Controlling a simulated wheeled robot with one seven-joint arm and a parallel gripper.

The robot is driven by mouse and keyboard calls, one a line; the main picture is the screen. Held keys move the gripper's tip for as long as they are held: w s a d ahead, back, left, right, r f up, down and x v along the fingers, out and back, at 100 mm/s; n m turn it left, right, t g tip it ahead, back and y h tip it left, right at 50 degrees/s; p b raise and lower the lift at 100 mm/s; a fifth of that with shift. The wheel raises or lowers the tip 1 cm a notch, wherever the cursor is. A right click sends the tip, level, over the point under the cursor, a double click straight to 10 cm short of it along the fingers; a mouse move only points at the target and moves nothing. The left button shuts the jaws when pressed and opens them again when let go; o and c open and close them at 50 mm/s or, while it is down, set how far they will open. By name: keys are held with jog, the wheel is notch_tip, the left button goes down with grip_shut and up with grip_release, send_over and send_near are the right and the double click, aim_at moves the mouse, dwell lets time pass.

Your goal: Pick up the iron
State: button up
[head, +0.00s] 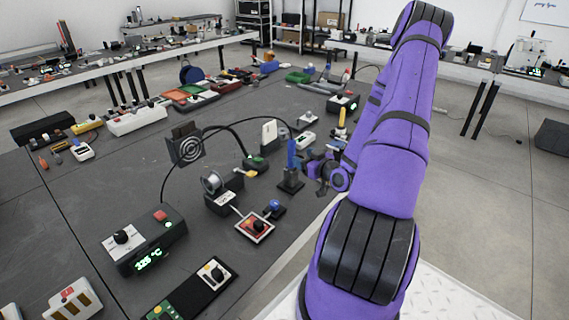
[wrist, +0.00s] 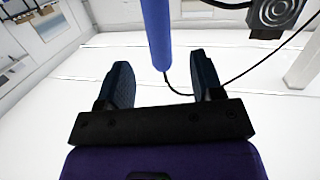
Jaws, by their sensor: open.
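The iron (head: 292,153) has a blue handle and stands upright in a small black stand (head: 291,181) near the table's right edge in the head view. In the wrist view the blue iron (wrist: 157,35) comes down from the top, with its end lined up between the fingertips. My gripper (head: 312,170) is just right of the iron in the head view. In the wrist view my gripper (wrist: 162,68) is open, one dark finger on each side, with clear gaps to the handle. I cannot tell how deep the handle sits between the fingers.
A round-faced black device (head: 187,146), a solder spool (head: 212,184) and a station with a green display (head: 145,240) stand left of the iron on the grey table (head: 85,190). A black cable arches nearby.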

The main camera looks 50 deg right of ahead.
jog(key=shift+m+t+h, duration=0.6)
jog(key=shift+m+t, duration=0.1)
jog(key=shift+w+d+f, duration=0.15)
jog(key=shift+w+d, duration=0.05)
jog(key=shift+w, duration=1.3)
jog(key=shift+w+d+f, duration=0.1)
jog(key=shift+w+d, duration=0.15)
jog(key=shift+w, duration=1.2)
jog(key=shift+w+d+f, duration=0.15)
jog(key=shift+w+d, duration=0.05)
jog(key=shift+w, duration=1.3)
jog(key=c, duration=1)
